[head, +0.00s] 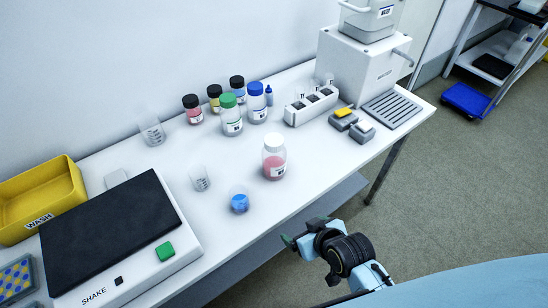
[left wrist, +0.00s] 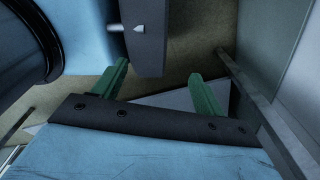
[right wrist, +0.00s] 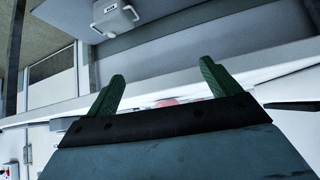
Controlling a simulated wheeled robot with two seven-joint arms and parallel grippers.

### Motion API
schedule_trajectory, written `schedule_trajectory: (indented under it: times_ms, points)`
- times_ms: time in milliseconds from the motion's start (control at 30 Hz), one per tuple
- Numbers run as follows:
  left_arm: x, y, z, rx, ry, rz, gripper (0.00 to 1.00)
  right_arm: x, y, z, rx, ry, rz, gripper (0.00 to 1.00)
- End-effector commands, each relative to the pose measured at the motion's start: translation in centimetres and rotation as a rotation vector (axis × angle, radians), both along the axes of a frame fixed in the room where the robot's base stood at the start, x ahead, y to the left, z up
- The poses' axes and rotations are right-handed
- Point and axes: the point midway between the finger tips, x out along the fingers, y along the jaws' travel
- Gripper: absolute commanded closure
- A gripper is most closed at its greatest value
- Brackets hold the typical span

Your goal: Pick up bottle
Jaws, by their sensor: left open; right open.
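A clear bottle with a white cap and pink liquid (head: 274,158) stands upright on the white bench. Behind it stand a green-capped bottle (head: 231,116), a blue-capped bottle (head: 257,104) and several smaller dark-capped bottles (head: 193,110). My right gripper (head: 290,241) is off the bench's front edge, apart from every bottle. In the right wrist view its green fingers (right wrist: 163,72) are spread and empty, with a small pink patch partly hidden behind them. My left gripper (left wrist: 160,80) is open and empty in the left wrist view, with no bottle there; the head view does not show it.
A beaker of blue liquid (head: 239,202) and an empty beaker (head: 200,179) stand left of the pink bottle. A shaker (head: 185,251) and yellow wash bin (head: 68,168) fill the bench's left end. A tube rack (head: 296,116) and white machine (head: 349,75) stand right.

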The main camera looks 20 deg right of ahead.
Motion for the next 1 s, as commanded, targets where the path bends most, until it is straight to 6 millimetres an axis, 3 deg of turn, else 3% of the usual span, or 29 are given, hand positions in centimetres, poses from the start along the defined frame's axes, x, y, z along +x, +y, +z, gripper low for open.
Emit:
schedule_trajectory:
  times_ms: [33,100,200,300,700,1000]
  points:
    - [-0.3,-0.4,0.3,-0.004,0.005,0.002,0.28,2.3,0.6,3.4,0.028,-0.118,-0.011,0.11]
    - [-0.4,-0.7,0.4,-0.009,0.006,0.003,0.28,4.6,0.9,7.2,0.049,-0.255,-0.023,0.11]
    - [-0.3,-1.0,0.6,-0.013,0.005,0.005,0.28,6.6,0.9,11.2,0.066,-0.396,-0.043,0.11]
    - [-0.1,-1.1,0.5,-0.013,0.002,0.005,0.28,7.6,0.9,12.9,0.070,-0.464,-0.054,0.11]
    - [0.7,-0.8,-0.7,-0.011,-0.010,0.003,0.28,14.0,1.8,10.8,0.072,-0.478,-0.057,0.11]
    - [0.6,0.1,-1.4,0.001,-0.010,-0.002,0.28,16.4,2.0,9.8,0.070,-0.477,-0.057,0.11]
